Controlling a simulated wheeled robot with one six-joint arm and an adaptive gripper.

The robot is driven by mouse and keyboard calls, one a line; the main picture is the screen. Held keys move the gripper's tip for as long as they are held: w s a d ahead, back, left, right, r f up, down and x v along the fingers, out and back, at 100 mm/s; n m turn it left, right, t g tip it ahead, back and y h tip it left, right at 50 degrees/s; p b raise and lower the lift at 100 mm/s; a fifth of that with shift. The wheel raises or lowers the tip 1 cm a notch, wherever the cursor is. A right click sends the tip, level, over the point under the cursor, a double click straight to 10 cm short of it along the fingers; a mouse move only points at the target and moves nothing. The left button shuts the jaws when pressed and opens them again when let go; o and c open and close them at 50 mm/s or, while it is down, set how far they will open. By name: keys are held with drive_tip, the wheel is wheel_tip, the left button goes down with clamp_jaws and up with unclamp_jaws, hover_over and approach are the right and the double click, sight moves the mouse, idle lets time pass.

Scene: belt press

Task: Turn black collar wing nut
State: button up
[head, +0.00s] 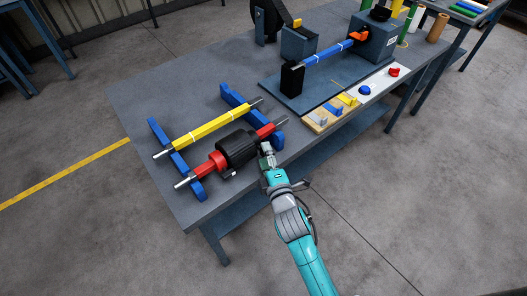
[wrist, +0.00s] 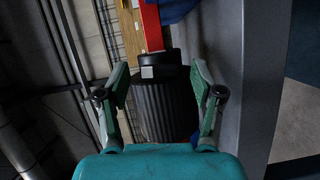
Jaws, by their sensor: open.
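A red bar (head: 267,130) carries a black ribbed cylinder (head: 237,149) and a red collar (head: 216,161). The wrist view shows the ribbed cylinder (wrist: 165,105) with a black collar (wrist: 158,66) at its far end, bearing a small pale patch (wrist: 148,72). I cannot make out a wing nut shape clearly. My gripper (head: 265,149) is at the right end of the cylinder in the head view. In the wrist view my gripper (wrist: 160,72) is open, its fingers on either side of the collar and cylinder. Contact cannot be told.
A yellow bar (head: 205,126) lies parallel behind, on blue supports (head: 178,160). A press with a blue bar (head: 328,52) stands on a plate (head: 305,97) to the back right. A wooden block (head: 331,119) with coloured pieces is nearby. The table's left rear (head: 170,85) is clear.

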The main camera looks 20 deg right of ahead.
drive_tip(key=s, duration=1)
drive_tip(key=shift+a+r, duration=0.3)
drive_tip(key=shift+a, duration=0.05)
